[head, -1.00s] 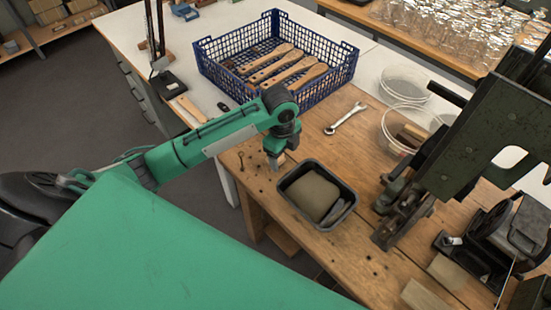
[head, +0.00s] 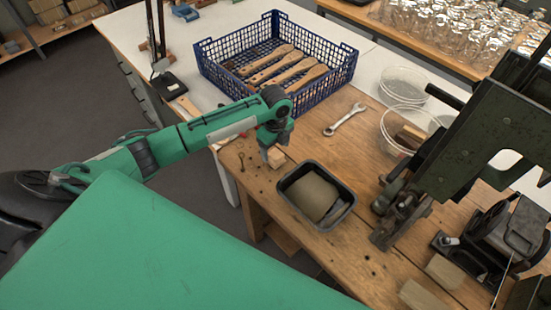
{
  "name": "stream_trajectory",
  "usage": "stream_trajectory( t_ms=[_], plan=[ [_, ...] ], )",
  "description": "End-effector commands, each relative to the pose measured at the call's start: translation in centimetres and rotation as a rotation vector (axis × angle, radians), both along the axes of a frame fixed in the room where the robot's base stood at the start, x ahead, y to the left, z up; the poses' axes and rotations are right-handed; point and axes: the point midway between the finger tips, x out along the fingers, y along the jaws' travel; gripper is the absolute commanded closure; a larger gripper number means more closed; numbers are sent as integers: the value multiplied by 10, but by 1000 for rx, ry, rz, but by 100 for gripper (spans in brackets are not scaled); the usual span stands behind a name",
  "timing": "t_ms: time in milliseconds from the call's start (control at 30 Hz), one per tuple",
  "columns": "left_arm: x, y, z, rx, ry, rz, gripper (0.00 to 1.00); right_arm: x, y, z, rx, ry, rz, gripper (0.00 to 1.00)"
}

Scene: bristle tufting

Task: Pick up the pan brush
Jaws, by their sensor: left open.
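Several wooden brush-like pieces with long handles (head: 283,74) lie in the blue crate (head: 325,92) at the back; I cannot tell whether one of them is the pan brush. My left gripper (head: 269,152) points down over the bench's left edge, in front of the crate and behind the dark tray. It is open. A small pale wooden block (head: 277,158) shows right at its fingertips, partly hidden by them; I cannot tell whether they touch or whether it is part of a brush. My right gripper is not in view.
A dark green machine (head: 480,140) stands at the right. Bare bench lies around the wrench.

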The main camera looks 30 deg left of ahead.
Motion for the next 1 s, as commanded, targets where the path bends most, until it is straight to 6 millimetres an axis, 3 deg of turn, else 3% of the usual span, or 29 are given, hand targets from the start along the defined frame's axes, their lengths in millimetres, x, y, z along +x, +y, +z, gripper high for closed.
stream_trajectory(
  t_ms=[400,667,900,1000],
  plan=[
    [-2,-1,-49,0,1,0,27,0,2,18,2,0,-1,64],
    [-2,-1,-53,1,0,-1,27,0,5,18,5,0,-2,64],
    [-2,-1,-53,1,0,-1,72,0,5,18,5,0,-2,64],
    [-2,-1,-53,1,-1,-1,77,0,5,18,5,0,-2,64]
  ],
)
